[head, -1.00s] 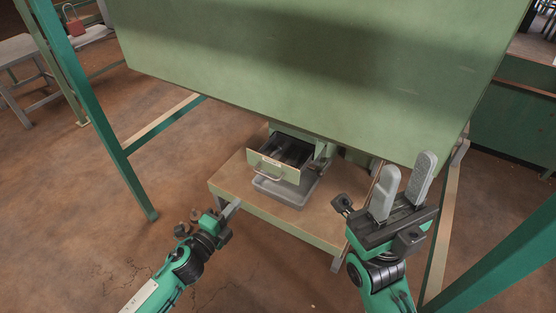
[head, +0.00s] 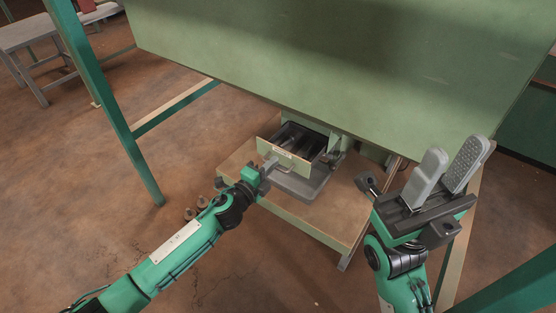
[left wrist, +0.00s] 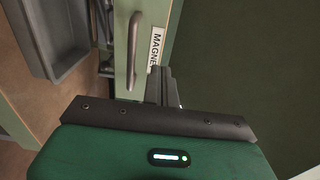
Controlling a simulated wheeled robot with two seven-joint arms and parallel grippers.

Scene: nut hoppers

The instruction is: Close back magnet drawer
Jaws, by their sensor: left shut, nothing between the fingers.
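The magnet drawer (head: 287,156) is pulled out of its green housing under the large hopper, and its dark inside shows from above. Its front panel also shows in the left wrist view (left wrist: 142,50), with a handle (left wrist: 133,50) and a label (left wrist: 155,46) reading "MAGNE", the rest hidden. My left gripper (head: 269,164) is shut and empty, its fingertips at the drawer's front panel beside the handle; whether they touch it I cannot tell. My right gripper (head: 448,172) is open and empty, raised to the right of the drawer.
A grey tray (head: 300,188) sits under the drawer on a low wooden-topped stand (head: 237,163). The big green hopper (head: 330,70) overhangs it. A green post (head: 110,105) stands at the left. Several nuts (head: 196,210) lie on the floor near my left arm.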

